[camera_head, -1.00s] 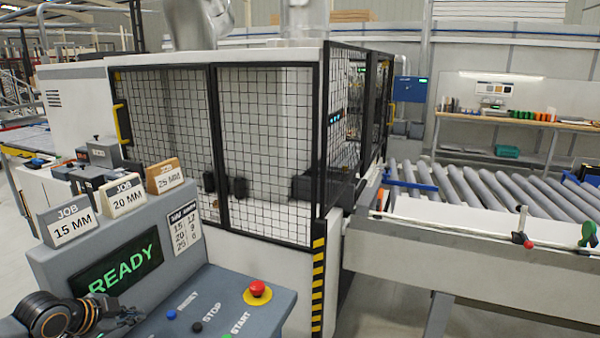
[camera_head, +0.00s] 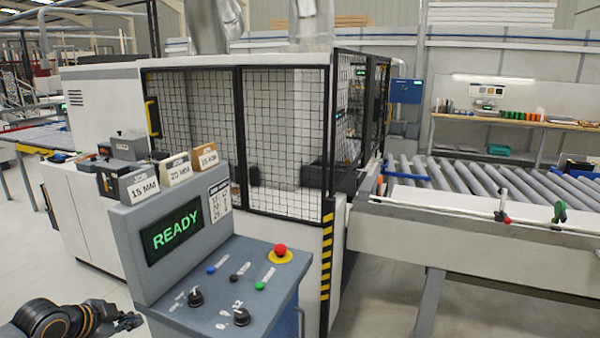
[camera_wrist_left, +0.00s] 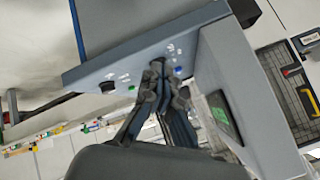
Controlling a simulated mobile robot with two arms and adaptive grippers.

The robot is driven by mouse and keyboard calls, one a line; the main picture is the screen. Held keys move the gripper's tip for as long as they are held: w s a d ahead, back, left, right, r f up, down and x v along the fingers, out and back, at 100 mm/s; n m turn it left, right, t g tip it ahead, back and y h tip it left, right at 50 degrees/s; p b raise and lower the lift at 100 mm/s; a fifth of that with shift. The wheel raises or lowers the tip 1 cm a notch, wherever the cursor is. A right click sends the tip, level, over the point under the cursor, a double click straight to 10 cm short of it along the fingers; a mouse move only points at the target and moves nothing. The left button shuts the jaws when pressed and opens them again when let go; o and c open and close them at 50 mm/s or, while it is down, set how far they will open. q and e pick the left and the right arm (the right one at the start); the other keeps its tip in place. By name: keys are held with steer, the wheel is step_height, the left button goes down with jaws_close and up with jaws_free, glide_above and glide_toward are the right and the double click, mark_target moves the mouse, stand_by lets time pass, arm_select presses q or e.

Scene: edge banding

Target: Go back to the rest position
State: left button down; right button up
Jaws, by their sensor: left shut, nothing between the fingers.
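My left gripper (camera_head: 130,321) is at the lower left of the head view, beside the left edge of the grey control console (camera_head: 225,300). Its fingers are together and hold nothing. In the left wrist view the gripper (camera_wrist_left: 160,75) points toward the console panel (camera_wrist_left: 120,72), apart from it as far as I can tell. The console carries a screen reading READY (camera_head: 172,237), a red stop button (camera_head: 280,250), a blue, a black and a green button (camera_head: 260,286), and two black knobs (camera_head: 241,316). My right gripper is in no view.
Job blocks (camera_head: 138,184) stand on top of the console. Behind it is the caged machine (camera_head: 285,140) with a striped corner post (camera_head: 326,258). A roller conveyor (camera_head: 470,178) runs to the right. Grey floor (camera_head: 375,290) is clear between console and conveyor.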

arm_select(q)
step_height(320, 180, down, 9)
steer(key=w+n+b, duration=0.1)
steer(key=w+n, duration=0.1)
steer(key=s+f+n+g+y+b, duration=0.15)
steer(key=s+f, duration=0.25)
steer(key=f, duration=0.6)
steer(key=s+f+n+b, duration=0.15)
steer(key=s+f, duration=0.35)
steer(key=f, duration=0.5)
steer(key=s+f+n+g+y, duration=0.15)
steer(key=s+f, duration=0.25)
steer(key=f, duration=0.7)
steer(key=s+d+f+n+g+b, duration=0.1)
steer(key=s+d+f, duration=0.4)
steer(key=s, duration=0.8)
steer(key=s+d+f+n+g+b, duration=0.1)
steer(key=s+d+f, duration=0.4)
steer(key=s+f, duration=0.5)
steer(key=s+d+f+n+g+b, duration=0.1)
steer(key=s+d+f, duration=0.3)
steer(key=s, duration=1.3)
step_height(320, 180, down, 5)
steer(key=shift+s+d+r+g+b, duration=0.2)
steer(key=shift+s+d+g+b, duration=0.15)
steer(key=shift+g, duration=0.55)
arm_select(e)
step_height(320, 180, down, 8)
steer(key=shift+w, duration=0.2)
